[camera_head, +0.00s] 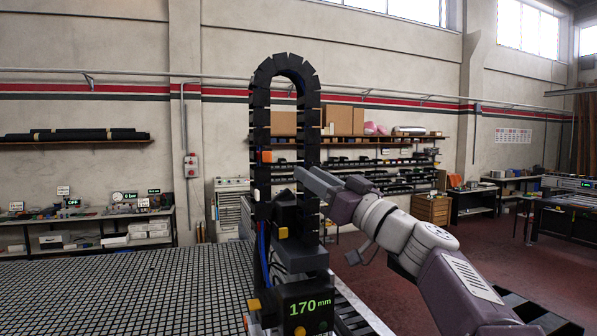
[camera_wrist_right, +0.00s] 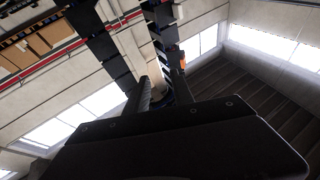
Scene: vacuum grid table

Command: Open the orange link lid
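A black cable chain (camera_head: 312,110) stands upright in a tall arch. A small orange link lid (camera_head: 265,156) sits on its left strand, about halfway up. An orange patch (camera_wrist_right: 183,59) also shows in the right wrist view, just beyond the right-hand finger. My right gripper (camera_head: 303,176) comes in from the right and its tip overlaps the right strand, right of and slightly below the orange lid. In the right wrist view the right gripper (camera_wrist_right: 161,88) has its two fingers apart, with nothing clearly held between them. Whether it touches the chain I cannot tell. My left gripper is out of view.
The grid table (camera_head: 130,290) extends to the left and looks clear. Shelves and benches stand along the far wall.

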